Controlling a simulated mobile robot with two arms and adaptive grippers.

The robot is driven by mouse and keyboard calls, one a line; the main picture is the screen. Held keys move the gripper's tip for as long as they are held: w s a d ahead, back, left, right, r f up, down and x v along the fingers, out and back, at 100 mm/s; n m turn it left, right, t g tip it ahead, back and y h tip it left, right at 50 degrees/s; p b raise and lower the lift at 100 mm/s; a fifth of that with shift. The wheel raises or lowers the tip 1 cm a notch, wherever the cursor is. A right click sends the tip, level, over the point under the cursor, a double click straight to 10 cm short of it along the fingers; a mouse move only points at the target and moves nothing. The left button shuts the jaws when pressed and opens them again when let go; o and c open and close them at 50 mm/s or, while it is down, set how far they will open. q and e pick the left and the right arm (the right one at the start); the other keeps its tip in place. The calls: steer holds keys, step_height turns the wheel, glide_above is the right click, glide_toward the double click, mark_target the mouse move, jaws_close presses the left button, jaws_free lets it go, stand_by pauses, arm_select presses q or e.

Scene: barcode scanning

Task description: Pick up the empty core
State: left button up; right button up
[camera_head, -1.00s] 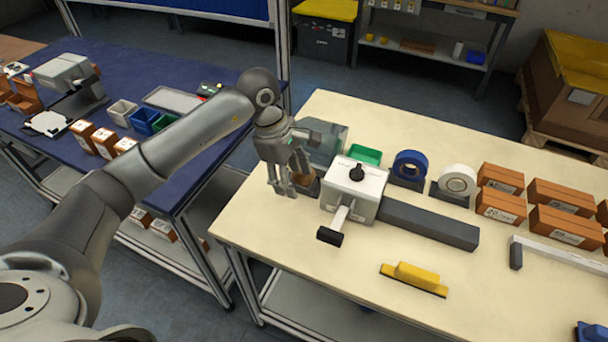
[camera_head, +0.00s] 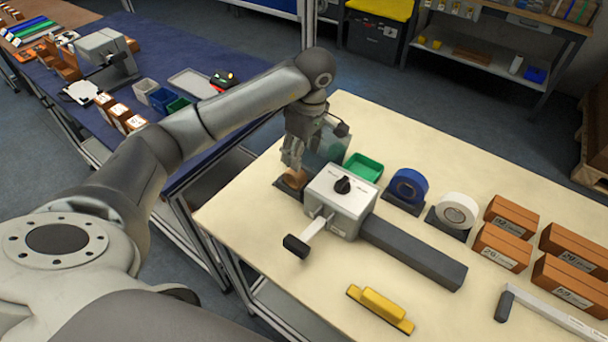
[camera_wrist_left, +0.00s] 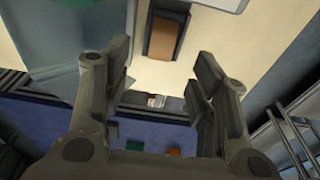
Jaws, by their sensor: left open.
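The empty core (camera_head: 295,178) is a small brown cylinder in a dark stand on the cream table, just left of a white and grey machine. In the left wrist view the core (camera_wrist_left: 163,38) shows ahead of the fingertips, roughly in line with the gap between them. My left gripper (camera_head: 291,160) points down at the core and partly covers it in the head view. In the left wrist view my left gripper (camera_wrist_left: 160,75) is open with nothing between its fingers. Whether the fingertips touch the core cannot be told. My right gripper is not in view.
The white and grey machine (camera_head: 340,200) with a black knob and lever stands close right of the core. A green bin (camera_head: 363,167), blue tape roll (camera_head: 409,185) and white tape roll (camera_head: 457,210) stand behind. A yellow tool (camera_head: 381,307) lies in front. The table's front left is clear.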

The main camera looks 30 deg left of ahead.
mark_target(295, 178)
arm_select(q)
steer(key=f, duration=0.1)
steer(key=a+f, duration=0.1)
steer(key=f, duration=0.1)
steer(key=shift+s+p, duration=0.15)
steer(key=shift+p, duration=0.15)
steer(key=shift+f+p, duration=0.45)
steer(key=shift+f, duration=0.1)
steer(key=f, duration=0.1)
steer(key=f+p, duration=0.1)
steer(key=f, duration=0.1)
steer(key=shift+a+f+p, duration=0.15)
steer(key=shift+a+p, duration=0.15)
steer(key=shift+a, duration=0.05)
steer(key=shift+a+f, duration=0.1)
steer(key=shift+f, duration=0.35)
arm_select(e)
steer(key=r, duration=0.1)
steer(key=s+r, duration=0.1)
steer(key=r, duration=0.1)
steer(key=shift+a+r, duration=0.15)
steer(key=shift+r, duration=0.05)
arm_select(q)
steer(key=c, duration=0.7)
steer(key=shift+c, duration=0.7)
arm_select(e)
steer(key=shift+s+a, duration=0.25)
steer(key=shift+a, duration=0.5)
